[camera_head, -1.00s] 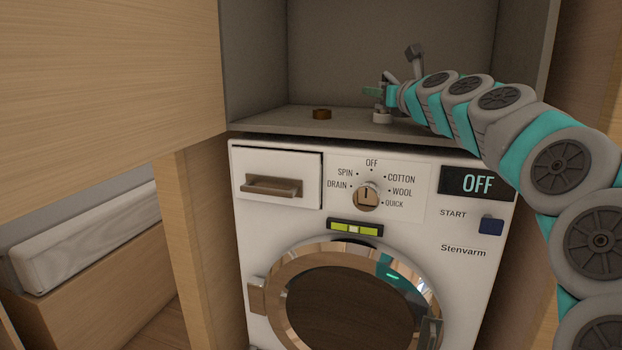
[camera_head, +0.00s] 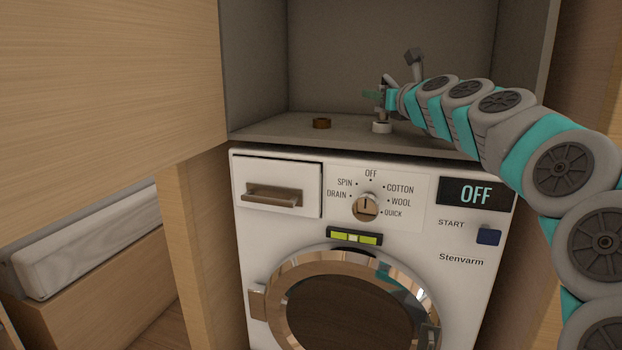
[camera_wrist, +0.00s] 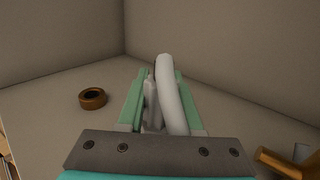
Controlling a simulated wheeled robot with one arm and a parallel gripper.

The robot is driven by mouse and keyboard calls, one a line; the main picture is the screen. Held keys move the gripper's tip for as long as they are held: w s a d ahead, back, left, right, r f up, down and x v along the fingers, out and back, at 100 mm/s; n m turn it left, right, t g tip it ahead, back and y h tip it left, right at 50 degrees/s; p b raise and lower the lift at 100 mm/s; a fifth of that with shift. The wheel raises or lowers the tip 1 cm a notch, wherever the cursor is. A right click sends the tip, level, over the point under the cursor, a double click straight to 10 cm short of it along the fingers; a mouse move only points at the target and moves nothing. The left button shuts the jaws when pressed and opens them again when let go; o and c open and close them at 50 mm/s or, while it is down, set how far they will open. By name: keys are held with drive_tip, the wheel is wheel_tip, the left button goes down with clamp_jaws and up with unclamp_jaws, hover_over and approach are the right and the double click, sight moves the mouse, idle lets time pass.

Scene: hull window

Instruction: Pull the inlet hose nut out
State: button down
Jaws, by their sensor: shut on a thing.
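My gripper (camera_head: 378,96) is over the shelf above the washing machine, small in the head view. In the wrist view its two green fingers (camera_wrist: 160,105) are closed around a pale grey part with a curved white hose (camera_wrist: 173,95). I take this part to be the inlet hose nut; its shape is mostly hidden between the fingers. In the head view a short white round piece (camera_head: 381,127) stands on the shelf below the gripper. A thin grey piece shows between them; I cannot tell whether they touch.
A brown ring (camera_head: 322,123) lies on the shelf (camera_head: 280,132), left of the gripper. The cabinet walls enclose the shelf at the back and sides. The washing machine (camera_head: 300,225) is below, its display reading OFF. A copper-coloured part (camera_wrist: 285,165) shows low right in the wrist view.

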drive_tip(key=shift+r+p, duration=0.75)
drive_tip(key=shift+d+r, duration=0.1)
drive_tip(key=shift+r, duration=3.3)
